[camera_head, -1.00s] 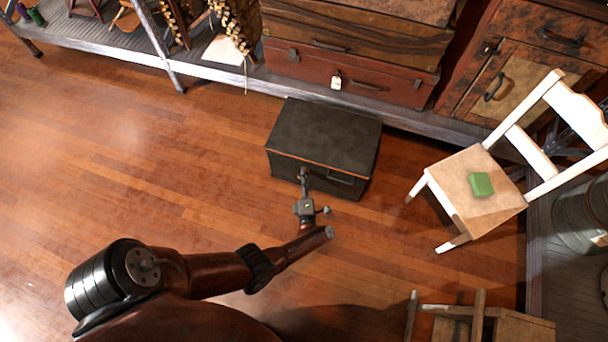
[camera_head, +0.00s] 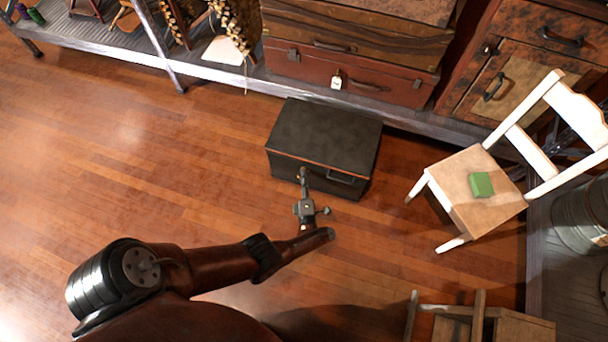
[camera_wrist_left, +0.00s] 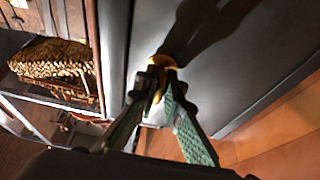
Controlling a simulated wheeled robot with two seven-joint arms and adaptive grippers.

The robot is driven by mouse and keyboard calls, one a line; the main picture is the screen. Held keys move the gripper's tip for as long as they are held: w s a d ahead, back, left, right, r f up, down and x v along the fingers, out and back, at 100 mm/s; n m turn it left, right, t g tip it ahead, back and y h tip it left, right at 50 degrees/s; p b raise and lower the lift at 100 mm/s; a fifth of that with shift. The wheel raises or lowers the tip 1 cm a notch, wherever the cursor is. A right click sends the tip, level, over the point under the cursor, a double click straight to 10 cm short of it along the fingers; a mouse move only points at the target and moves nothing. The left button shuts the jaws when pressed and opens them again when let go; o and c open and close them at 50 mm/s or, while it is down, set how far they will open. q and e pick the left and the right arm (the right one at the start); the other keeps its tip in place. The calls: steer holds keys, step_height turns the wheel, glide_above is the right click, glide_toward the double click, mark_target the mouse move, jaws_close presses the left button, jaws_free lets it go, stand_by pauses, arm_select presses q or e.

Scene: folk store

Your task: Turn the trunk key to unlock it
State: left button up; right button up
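The trunk (camera_head: 325,135) is a dark, closed box with an orange-red lid edge, standing on the wooden floor in the head view. My left gripper (camera_head: 304,174) is at the trunk's front face, left of its handle (camera_head: 342,178). In the left wrist view, the trunk's dark face (camera_wrist_left: 235,50) fills much of the picture. A gold key (camera_wrist_left: 162,62) shows at that face. The fingertips of my left gripper (camera_wrist_left: 160,82) close together on the key and partly hide it. The keyhole is hidden. My right gripper is not in view.
A white chair (camera_head: 450,185) with a green block (camera_head: 481,185) on its seat stands to the right. Stacked suitcases (camera_head: 350,75) sit on a low shelf behind the trunk. A wooden stool (camera_head: 500,325) is at the bottom right. The floor on the left is clear.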

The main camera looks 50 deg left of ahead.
arm_select(q)
steer(key=o, duration=0.4)
steer(key=shift+s+d+f, duration=0.15)
steer(key=shift+d, duration=0.25)
steer(key=v, duration=1.1)
steer(key=shift+s, duration=0.15)
stand_by(0.4)
